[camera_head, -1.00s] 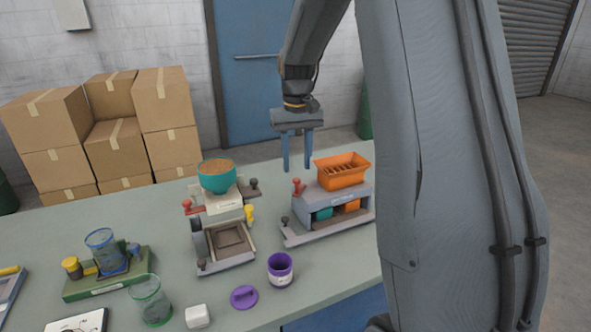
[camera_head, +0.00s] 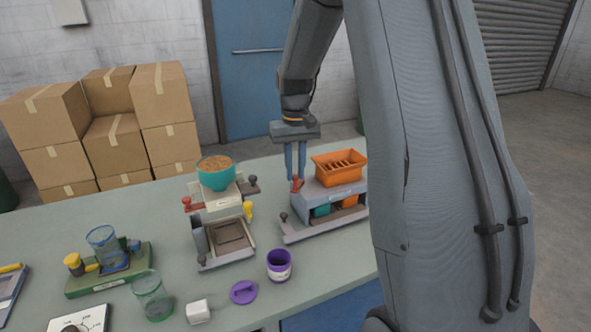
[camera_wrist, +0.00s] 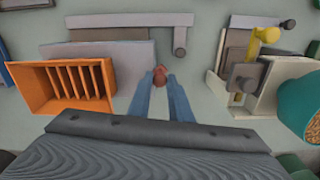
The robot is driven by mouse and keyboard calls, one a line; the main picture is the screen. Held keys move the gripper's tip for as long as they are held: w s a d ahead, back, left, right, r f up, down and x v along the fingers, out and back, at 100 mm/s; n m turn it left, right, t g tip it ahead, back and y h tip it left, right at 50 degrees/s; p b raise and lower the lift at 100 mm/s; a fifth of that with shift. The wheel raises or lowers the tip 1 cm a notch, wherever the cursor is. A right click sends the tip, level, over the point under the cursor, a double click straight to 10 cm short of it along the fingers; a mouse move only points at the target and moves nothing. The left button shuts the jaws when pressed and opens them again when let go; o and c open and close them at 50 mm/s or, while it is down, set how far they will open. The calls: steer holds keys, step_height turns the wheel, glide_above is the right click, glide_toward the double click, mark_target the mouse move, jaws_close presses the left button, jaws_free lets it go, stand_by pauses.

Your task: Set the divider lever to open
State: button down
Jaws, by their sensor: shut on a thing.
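The divider (camera_head: 335,195) is a grey unit with an orange slotted hopper (camera_head: 339,168) on top and a teal and an orange part in its front opening. Its divider lever, a red knob (camera_head: 297,186), stands at the unit's left side. My gripper (camera_head: 296,178) points down over it, fingers close together. In the wrist view the red knob (camera_wrist: 160,77) sits between the two blue fingertips, and my gripper (camera_wrist: 160,84) is shut on it. The lever's shaft below the knob is mostly hidden by the knob and fingers.
Left of the divider stands a filler with a teal bowl (camera_head: 217,174), a red handle and a yellow knob (camera_head: 248,209). A purple cup (camera_head: 279,265), purple lid (camera_head: 243,292) and glass beaker (camera_head: 152,297) stand in front. Cardboard boxes (camera_head: 120,130) are stacked behind the table.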

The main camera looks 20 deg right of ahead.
steer(key=shift+w+a+m, duration=0.2)
steer(key=shift+w+m, duration=0.05)
steer(key=shift+m, duration=0.45)
steer(key=shift+w+a+m, duration=0.15)
steer(key=shift+w+m, duration=0.1)
steer(key=shift+m, duration=0.45)
steer(key=c, duration=1.6)
jaws_free()
steer(key=shift+r+b, duration=1.05)
steer(key=shift+r, duration=2.9)
